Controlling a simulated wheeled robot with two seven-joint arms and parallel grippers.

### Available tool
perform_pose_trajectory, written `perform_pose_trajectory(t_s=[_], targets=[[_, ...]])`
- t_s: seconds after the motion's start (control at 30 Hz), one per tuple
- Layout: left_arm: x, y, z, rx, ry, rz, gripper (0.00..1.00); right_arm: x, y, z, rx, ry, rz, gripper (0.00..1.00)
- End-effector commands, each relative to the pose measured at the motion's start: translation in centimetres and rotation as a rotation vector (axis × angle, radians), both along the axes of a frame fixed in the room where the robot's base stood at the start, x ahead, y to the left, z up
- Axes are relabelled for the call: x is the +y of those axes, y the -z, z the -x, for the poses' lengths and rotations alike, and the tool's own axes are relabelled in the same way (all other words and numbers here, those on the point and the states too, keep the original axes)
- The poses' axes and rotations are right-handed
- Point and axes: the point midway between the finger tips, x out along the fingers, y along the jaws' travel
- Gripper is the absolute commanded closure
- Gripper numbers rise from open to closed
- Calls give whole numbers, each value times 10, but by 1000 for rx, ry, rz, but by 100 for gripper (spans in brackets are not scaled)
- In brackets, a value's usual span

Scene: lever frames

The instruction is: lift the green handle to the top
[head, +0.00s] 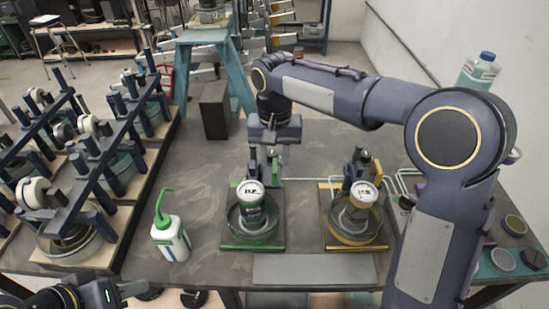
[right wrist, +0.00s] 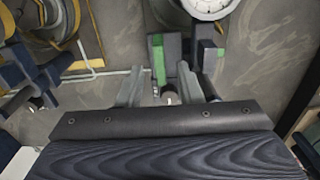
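The green-marked lever frame (head: 252,243) stands on the table in the middle of the head view. A round white-faced canister (head: 250,192) stands upright in it. Its lever post with a green stripe shows in the right wrist view (right wrist: 158,60). My right gripper (head: 267,158) points down behind the canister, at the back of the green frame. In the right wrist view its two fingers (right wrist: 165,92) are apart, with a small metal knob (right wrist: 169,98) between their tips; contact is not clear. My left gripper (head: 128,290) is low at the left, empty, its opening unclear.
A yellow-marked lever frame (head: 355,238) stands to the right. A white bottle with a green spout (head: 168,232) stands left of the green frame. A grey plate (head: 314,268) lies in front. Racks (head: 75,170) fill the left side.

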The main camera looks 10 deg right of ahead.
Motion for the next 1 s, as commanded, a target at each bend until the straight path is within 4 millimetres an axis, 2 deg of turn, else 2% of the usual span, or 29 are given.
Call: perform_pose_trajectory(t_s=[0.13,0.4,0.67,1.0], targets=[[0,0,0,0,0,0,65,0,10,0,1,-1,0,67],[0,0,0,0,0,0,65,0,12,0,-1,-1,-2,67],[0,0,0,0,0,0,65,0,11,0,-1,-1,-2,100],[0,-4,0,0,0,0,65,0,7,0,-1,-1,-2,100]])
